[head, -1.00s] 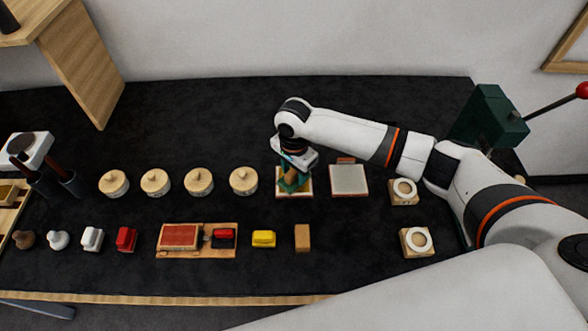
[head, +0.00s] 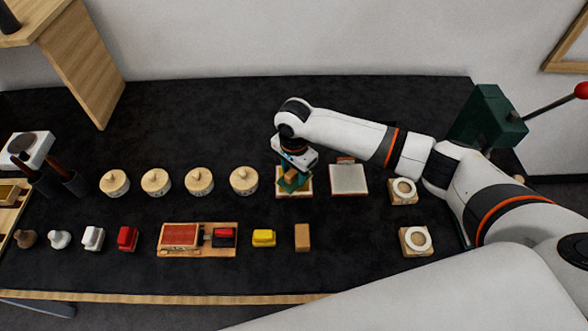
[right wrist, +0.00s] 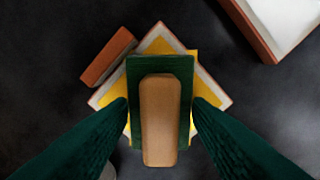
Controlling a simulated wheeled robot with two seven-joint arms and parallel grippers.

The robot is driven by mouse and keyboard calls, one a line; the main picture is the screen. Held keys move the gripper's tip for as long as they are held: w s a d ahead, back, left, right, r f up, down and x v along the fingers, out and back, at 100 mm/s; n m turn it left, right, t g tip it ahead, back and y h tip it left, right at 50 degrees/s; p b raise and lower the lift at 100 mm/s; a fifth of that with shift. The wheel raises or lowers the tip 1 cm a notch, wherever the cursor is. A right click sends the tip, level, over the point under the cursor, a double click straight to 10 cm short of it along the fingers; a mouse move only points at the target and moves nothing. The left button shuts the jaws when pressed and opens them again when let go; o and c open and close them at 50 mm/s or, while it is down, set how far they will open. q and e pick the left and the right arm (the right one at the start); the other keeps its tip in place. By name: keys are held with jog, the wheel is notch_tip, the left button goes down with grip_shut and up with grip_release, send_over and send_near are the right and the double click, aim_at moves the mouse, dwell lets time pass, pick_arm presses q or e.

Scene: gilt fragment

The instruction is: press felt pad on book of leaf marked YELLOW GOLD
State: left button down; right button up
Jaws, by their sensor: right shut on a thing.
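The felt pad is a dark green block (right wrist: 160,65) with a rounded wooden handle (right wrist: 161,120). My right gripper (head: 292,182) is shut on the handle, one green finger on each side in the right wrist view. The pad is over the open book of leaf (head: 304,193), whose yellow leaf (right wrist: 203,99) shows around the pad's edges, with pale pages and a brown cover flap. The book sits turned at an angle to the pad in the right wrist view. Whether the pad touches the leaf cannot be told. No marking is readable on this book. My left gripper is out of view.
A second book with a pale leaf (head: 348,179) lies close on the right. A row of lidded wooden pots (head: 243,180) stands to the left. A yellow block (head: 264,238) and a tan block (head: 302,238) stand in front. A green press (head: 487,118) is at the far right.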

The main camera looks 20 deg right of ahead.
jog(key=shift+s+f+p, duration=0.25)
jog(key=shift+f+p, duration=0.05)
jog(key=shift+p, duration=0.1)
dwell(1.5)
notch_tip(320, 180, up, 2)
jog(key=shift+w+p, duration=0.15)
jog(key=shift+p, duration=1.05)
notch_tip(320, 180, up, 6)
jog(key=p, duration=0.6)
jog(key=shift+f+p, duration=0.25)
jog(key=shift+p, duration=0.15)
